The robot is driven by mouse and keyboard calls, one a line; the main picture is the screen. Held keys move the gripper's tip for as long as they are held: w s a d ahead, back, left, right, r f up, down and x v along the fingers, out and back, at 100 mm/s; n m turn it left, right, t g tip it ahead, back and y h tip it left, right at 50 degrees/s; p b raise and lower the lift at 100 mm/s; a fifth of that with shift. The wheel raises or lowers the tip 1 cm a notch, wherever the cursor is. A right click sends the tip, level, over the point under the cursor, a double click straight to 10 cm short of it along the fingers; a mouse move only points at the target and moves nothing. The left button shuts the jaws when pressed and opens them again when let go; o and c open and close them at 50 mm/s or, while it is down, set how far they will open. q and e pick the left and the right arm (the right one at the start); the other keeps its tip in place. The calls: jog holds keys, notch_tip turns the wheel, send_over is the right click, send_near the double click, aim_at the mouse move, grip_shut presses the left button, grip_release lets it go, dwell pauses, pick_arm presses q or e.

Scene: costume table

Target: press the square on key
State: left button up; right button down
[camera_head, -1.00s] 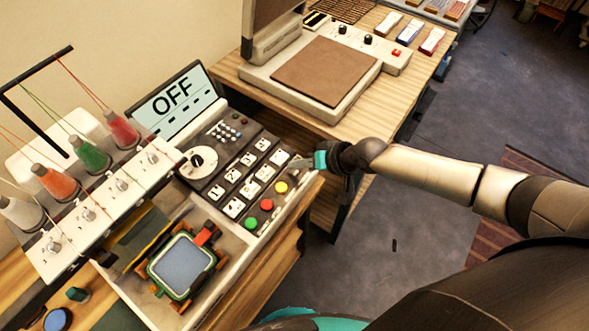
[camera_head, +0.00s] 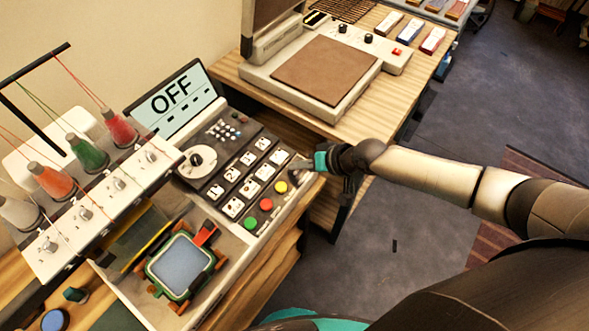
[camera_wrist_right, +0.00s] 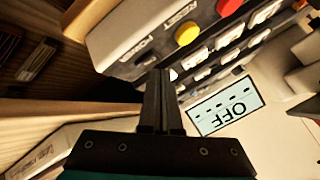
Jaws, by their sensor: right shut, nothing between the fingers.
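The embroidery machine's control panel (camera_head: 236,168) has white square keys in rows, a dial, and green, red and yellow round buttons. Its screen (camera_head: 172,100) reads OFF, and also shows in the right wrist view (camera_wrist_right: 226,107). My right gripper (camera_head: 297,167) is shut and empty, its fingers at the panel's right end beyond the yellow button (camera_head: 280,187). In the right wrist view its closed fingertips (camera_wrist_right: 158,74) are beside the lettering that looks like POWER. My left gripper is not in view.
Thread cones (camera_head: 88,153) stand on the machine's left part. A hooped frame (camera_head: 180,264) lies in front of the panel. A press with a brown plate (camera_head: 325,70) stands on the wooden table behind. Open floor lies to the right.

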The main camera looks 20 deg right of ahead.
aim_at(299, 174)
jog(key=shift+f+b, duration=0.45)
dwell(0.5)
jog(key=shift+r, duration=0.15)
jog(key=shift+r+p, duration=0.8)
jog(key=shift+p, duration=0.15)
notch_tip(299, 174, up, 6)
jog(key=p, duration=0.5)
jog(key=shift+p, duration=0.4)
dwell(1.1)
